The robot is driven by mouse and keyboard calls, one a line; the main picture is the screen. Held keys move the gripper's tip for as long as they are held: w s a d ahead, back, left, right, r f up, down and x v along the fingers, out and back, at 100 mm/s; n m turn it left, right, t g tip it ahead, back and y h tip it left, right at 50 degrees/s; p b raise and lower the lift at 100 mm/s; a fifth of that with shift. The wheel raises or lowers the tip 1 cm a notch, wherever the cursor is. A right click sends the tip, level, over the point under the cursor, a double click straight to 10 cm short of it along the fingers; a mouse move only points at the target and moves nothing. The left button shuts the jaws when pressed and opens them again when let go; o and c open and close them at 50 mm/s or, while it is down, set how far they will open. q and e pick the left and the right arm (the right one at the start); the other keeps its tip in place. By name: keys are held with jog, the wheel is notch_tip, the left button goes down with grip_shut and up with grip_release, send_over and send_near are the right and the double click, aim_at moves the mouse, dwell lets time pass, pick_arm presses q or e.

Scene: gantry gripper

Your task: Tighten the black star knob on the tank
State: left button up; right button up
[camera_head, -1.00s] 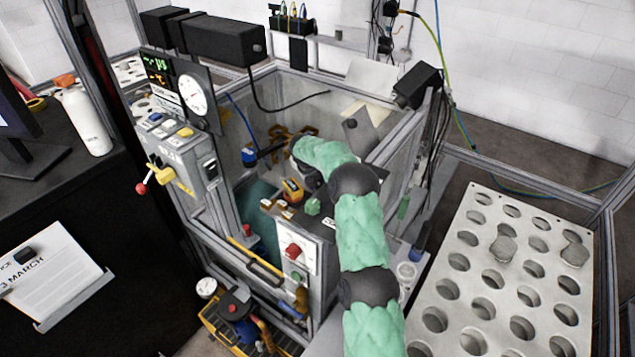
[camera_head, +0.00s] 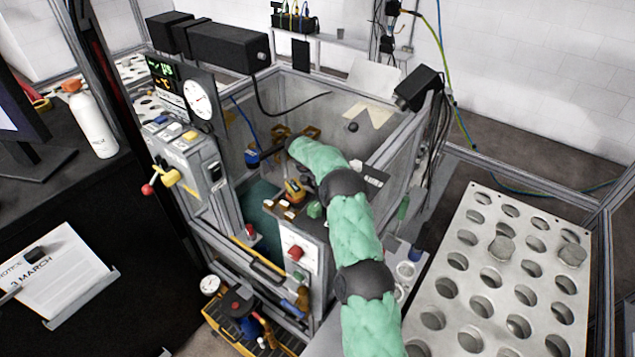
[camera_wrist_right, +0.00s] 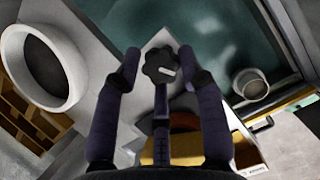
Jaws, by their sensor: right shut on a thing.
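The black star knob (camera_wrist_right: 158,65) shows in the right wrist view, with a pale mark on its face. A pale angular surface (camera_wrist_right: 163,38) lies behind the knob, with a teal area beyond. In the head view my green-sleeved right arm reaches into the framed enclosure (camera_head: 300,72); its hand is mostly hidden, and I cannot make out the knob's grip there. My left gripper is not in view.
A white ring (camera_wrist_right: 44,64) and a small round cup (camera_wrist_right: 250,84) flank the fingers in the wrist view. In the head view, a gauge panel (camera_head: 180,90) stands left of the arm and a perforated plate (camera_head: 510,262) lies at the right. Metal frame rails surround the enclosure.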

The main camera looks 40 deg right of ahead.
jog(key=o, duration=1.1)
jog(key=shift+s+d+r, duration=0.15)
jog(key=shift+d, duration=0.2)
jog(key=shift+c, duration=0.2)
jog(key=shift+a, duration=0.1)
jog(key=shift+a+r, duration=0.1)
jog(key=shift+r, duration=0.1)
jog(key=v, duration=1.1)
jog(key=shift+r, duration=0.15)
